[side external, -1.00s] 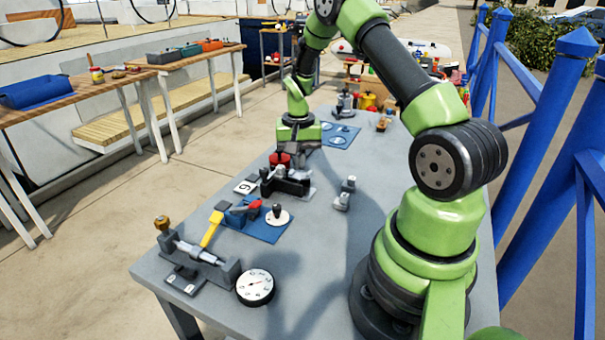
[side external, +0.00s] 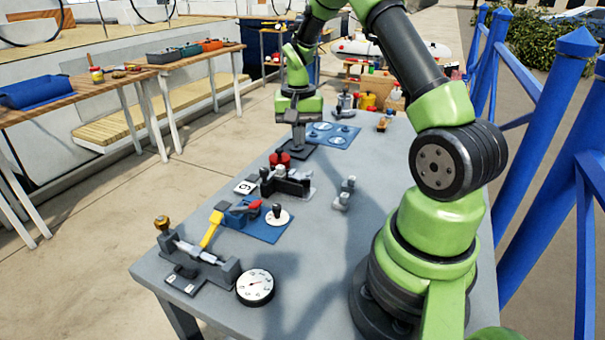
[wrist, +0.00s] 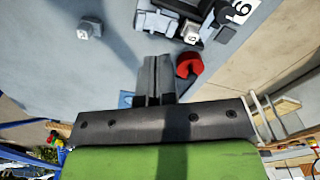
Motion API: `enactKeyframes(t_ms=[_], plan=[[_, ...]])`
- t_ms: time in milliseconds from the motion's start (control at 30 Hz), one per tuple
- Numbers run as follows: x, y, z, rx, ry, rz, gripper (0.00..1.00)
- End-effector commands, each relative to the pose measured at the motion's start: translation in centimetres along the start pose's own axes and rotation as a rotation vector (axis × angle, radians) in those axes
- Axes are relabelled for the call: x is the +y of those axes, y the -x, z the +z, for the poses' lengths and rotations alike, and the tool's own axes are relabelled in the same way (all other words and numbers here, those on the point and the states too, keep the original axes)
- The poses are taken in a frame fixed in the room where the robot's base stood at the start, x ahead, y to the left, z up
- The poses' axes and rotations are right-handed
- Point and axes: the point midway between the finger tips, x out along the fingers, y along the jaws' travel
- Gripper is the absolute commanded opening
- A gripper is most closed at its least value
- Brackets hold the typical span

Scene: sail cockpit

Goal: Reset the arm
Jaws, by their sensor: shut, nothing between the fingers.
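My gripper (side external: 298,142) points down over the far half of the grey table (side external: 325,225). Its two dark fingers are closed together with nothing between them, as the wrist view also shows (wrist: 154,82). It is behind a red C-shaped piece (side external: 280,159) in the side view and stands apart from it. That piece lies just right of the fingertips in the wrist view (wrist: 189,66). The height of the fingertips above the table is hard to tell.
A black lever fixture (side external: 287,184) stands mid-table. A small grey fitting (side external: 345,194) is to the right. A blue railing (side external: 545,190) runs right of the table.

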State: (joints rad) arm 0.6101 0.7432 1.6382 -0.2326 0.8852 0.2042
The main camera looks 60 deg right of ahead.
Motion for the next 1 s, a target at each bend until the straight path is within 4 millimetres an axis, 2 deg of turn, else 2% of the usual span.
enactKeyframes(t_ms=[167,267,333,500,700,900,1000], plan=[[-0.4,0.9,0.4,0.012,0.015,-0.009,0.0],[-1.5,3.4,1.6,0.046,0.057,-0.038,0.0],[-2.5,5.8,3.2,0.08,0.103,-0.07,0.0],[-4.1,11.8,8.8,0.166,0.236,-0.167,0.0],[-3.7,16.5,16.1,0.254,0.397,-0.296,0.0],[-1.5,18.5,22.6,0.326,0.548,-0.433,0.0],[-0.3,18.6,24.7,0.35,0.607,-0.487,0.0]])
